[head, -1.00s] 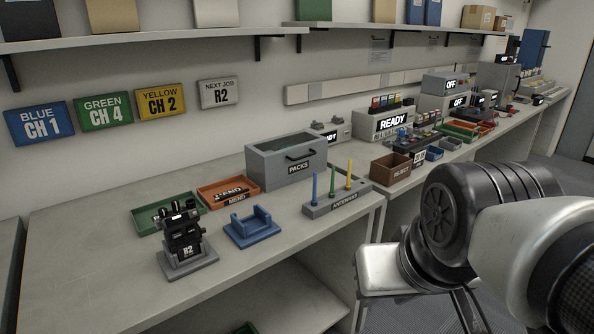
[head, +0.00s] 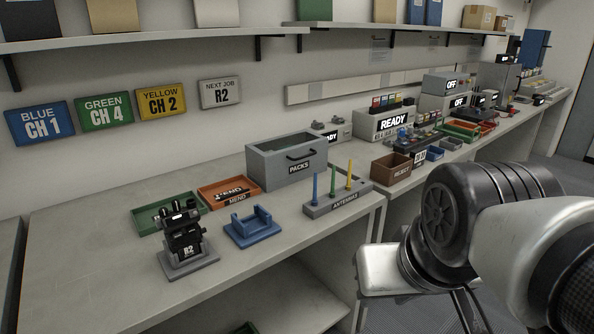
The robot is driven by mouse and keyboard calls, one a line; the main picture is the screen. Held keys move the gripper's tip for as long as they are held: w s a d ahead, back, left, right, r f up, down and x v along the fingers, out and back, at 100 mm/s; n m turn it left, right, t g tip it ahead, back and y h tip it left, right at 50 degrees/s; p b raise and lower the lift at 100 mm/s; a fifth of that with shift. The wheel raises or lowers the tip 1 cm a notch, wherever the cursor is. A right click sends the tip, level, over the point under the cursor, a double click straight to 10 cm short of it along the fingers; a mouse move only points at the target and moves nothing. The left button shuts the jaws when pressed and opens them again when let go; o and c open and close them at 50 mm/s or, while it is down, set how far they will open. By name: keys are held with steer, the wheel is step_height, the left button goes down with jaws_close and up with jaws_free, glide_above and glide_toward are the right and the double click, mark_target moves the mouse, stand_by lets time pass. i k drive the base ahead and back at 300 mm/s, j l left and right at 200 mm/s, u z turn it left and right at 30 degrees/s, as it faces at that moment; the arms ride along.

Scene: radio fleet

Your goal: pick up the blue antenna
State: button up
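The blue antenna (head: 315,187) stands upright at the left end of a grey rack (head: 340,203) labelled ANTENNAS, near the bench's front right edge. A green antenna (head: 332,180) and a yellow antenna (head: 349,175) stand upright to its right in the same rack. My arm fills the lower right of the head view, to the right of the rack and apart from it. My gripper's fingers do not show.
A grey PACKS box (head: 287,168) stands behind the rack. A blue cradle (head: 253,228) lies left of it, then a radio marked R2 (head: 185,240) on a stand. Green (head: 150,218) and orange (head: 218,190) trays sit behind. The bench's front left is clear.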

mark_target(314, 202)
steer(key=i+l+u, duration=0.2)
steer(key=i+l, duration=0.15)
steer(key=i+l+u, duration=0.25)
steer(key=l, duration=0.25)
steer(key=i+l+u, duration=0.2)
steer(key=i+l, duration=0.15)
steer(key=l, duration=0.15)
